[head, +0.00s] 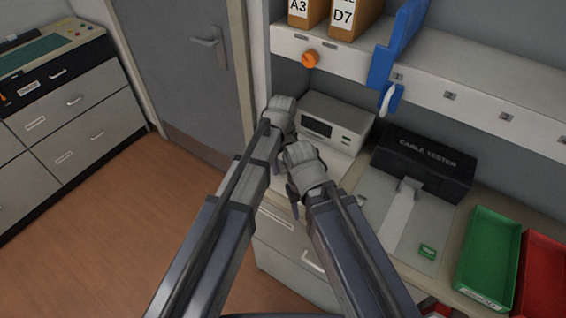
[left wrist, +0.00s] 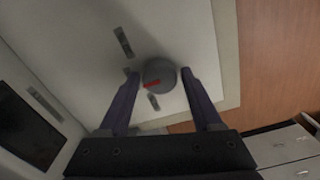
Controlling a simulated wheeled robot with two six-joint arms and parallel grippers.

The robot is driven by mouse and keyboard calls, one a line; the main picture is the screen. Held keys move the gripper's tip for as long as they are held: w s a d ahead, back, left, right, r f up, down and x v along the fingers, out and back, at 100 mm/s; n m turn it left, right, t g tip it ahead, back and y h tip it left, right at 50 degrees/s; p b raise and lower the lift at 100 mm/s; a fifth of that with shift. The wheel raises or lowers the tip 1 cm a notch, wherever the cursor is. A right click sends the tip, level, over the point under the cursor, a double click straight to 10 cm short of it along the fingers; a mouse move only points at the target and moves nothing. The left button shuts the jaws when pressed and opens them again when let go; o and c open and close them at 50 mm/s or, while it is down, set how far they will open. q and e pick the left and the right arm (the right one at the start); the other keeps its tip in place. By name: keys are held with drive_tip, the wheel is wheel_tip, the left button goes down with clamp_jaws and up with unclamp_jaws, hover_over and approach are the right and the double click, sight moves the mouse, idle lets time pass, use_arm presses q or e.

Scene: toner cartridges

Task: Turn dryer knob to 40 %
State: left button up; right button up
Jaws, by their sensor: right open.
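The grey dryer knob (left wrist: 159,75) shows in the left wrist view on a pale panel, with a red mark on its lower left side that points left. My left gripper (left wrist: 160,71) is open, with one finger on each side of the knob and narrow gaps visible. My right gripper (head: 293,196) is open and empty, nearer and lower, at the counter's front edge. Its fingers are partly hidden.
A black cable tester (head: 424,164) stands right of the dryer. A green tray (head: 490,255) and a red tray (head: 545,278) are farther right. A shelf (head: 440,82) with an orange knob (head: 310,59) and a blue holder (head: 397,45) hangs above.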

sight(283, 165)
use_arm(q)
drive_tip(key=shift+o, duration=1)
wheel_tip(283, 165, up, 8)
drive_tip(key=p, duration=0.8)
use_arm(e)
wheel_tip(283, 165, up, 8)
use_arm(q)
drive_tip(key=shift+f, duration=0.15)
use_arm(e)
drive_tip(key=shift+f, duration=0.1)
use_arm(q)
drive_tip(key=s+a+m, duration=0.4)
drive_tip(key=s+a, duration=0.2)
drive_tip(key=a, duration=0.2)
drive_tip(key=s+a+m, duration=0.4)
drive_tip(key=s+a, duration=0.1)
drive_tip(key=a, duration=0.4)
drive_tip(key=s+d+f+m+y+b, duration=0.1)
drive_tip(key=s+d+m, duration=0.3)
drive_tip(key=d, duration=0.7)
drive_tip(key=shift+s+f+b, duration=0.5)
drive_tip(key=shift+s+b, duration=0.2)
drive_tip(key=shift+s, duration=0.35)
use_arm(e)
wheel_tip(283, 165, down, 2)
drive_tip(key=shift+f, duration=0.1)
